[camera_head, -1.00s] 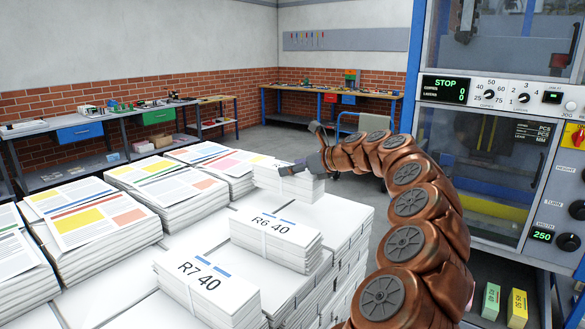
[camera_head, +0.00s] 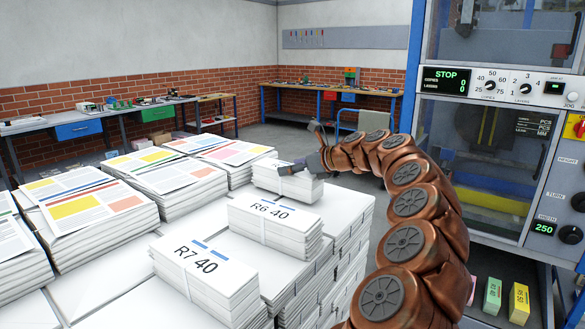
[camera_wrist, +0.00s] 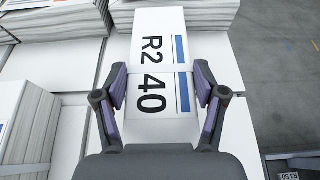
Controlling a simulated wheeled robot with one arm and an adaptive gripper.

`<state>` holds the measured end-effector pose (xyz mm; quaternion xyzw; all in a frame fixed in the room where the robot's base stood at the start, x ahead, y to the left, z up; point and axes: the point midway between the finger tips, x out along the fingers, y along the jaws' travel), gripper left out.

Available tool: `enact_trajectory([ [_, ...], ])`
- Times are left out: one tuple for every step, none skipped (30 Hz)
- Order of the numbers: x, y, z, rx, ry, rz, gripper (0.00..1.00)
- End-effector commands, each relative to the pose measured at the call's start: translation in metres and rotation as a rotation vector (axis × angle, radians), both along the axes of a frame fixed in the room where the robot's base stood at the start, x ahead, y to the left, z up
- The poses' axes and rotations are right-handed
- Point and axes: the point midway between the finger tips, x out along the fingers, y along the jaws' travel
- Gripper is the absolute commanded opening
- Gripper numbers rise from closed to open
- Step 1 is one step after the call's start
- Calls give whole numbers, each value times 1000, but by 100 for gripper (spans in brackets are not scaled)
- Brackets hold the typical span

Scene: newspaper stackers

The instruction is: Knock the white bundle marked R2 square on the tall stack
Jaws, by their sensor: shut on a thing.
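The white bundle marked R2 40 (camera_wrist: 160,28) lies on the tall stack of white bundles (camera_wrist: 217,55), with a pale strap and a blue stripe on its top. In the head view the same bundle (camera_head: 272,181) sits at the far right part of the stack (camera_head: 322,212), partly covered by my gripper. My gripper (camera_wrist: 161,92) is shut on the R2 bundle, one finger pad against each long side. In the head view my gripper (camera_head: 297,168) reaches it from the right. The bundle's near end is close to my palm.
Bundles marked R6 40 (camera_head: 272,228) and R7 40 (camera_head: 205,277) lie nearer on the stack. Printed newspaper piles (camera_head: 98,220) fill the left. A machine (camera_head: 500,130) with a control panel stands at right. Grey floor shows beyond the stack's right edge.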

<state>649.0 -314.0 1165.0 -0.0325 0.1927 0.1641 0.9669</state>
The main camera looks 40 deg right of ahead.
Motion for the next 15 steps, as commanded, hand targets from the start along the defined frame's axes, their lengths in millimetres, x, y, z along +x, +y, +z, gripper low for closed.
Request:
enact_trajectory([
  [0,0,2,1,-4,-1,1],
  [0,0,2,1,-4,-1,1],
  [0,0,2,1,-4,-1,1],
  [1,0,3,1,-4,-1,1],
  [1,0,3,1,-4,-1,1],
  [1,0,3,1,-4,-1,1],
  [1,0,3,1,-4,-1,1],
  [2,1,3,1,-4,-1,1],
  [2,1,3,1,-4,-1,1],
  [3,1,3,1,-4,-1,1],
  [3,1,3,1,-4,-1,1],
  [4,1,3,1,-4,-1,1],
  [4,1,3,1,-4,-1,1],
  [4,1,3,1,-4,-1,1],
  [5,2,3,1,-4,-1,1],
])
